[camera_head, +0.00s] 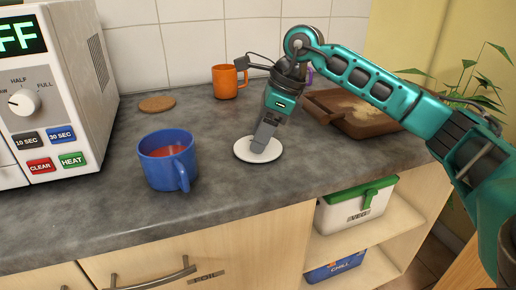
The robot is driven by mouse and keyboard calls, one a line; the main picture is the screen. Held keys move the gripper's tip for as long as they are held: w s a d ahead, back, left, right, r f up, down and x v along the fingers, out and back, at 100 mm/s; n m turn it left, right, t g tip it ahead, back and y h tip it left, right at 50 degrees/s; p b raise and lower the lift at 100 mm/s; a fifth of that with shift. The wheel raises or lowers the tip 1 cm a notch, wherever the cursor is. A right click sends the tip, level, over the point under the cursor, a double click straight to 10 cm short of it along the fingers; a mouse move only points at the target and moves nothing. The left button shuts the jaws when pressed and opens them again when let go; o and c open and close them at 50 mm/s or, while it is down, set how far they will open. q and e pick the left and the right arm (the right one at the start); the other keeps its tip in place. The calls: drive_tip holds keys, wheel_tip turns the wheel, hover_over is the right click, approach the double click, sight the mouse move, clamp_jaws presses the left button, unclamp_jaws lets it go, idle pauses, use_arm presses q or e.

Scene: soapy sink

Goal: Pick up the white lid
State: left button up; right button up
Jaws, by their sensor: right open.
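The white lid (243,154) is a flat white disc lying on the grey countertop, right of the blue mug. My right gripper (258,148) points down over the lid from above, with its fingertips at or just above the lid's surface. The fingers overlap in this view, so the gap between them is hard to see, and I cannot tell whether they touch the lid. The gripper is open and holds nothing that I can see. It hides part of the lid. My left gripper is not in view.
A blue mug (157,149) with red liquid stands left of the lid. An orange mug (225,82) and a round cork coaster (157,104) are farther back. A microwave (95,70) stands at the left, and a brown tray (325,108) lies at the right. The counter between is clear.

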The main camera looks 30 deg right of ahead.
drive_tip(key=shift+c, duration=0.2)
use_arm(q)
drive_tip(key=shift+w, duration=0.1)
use_arm(e)
clamp_jaws()
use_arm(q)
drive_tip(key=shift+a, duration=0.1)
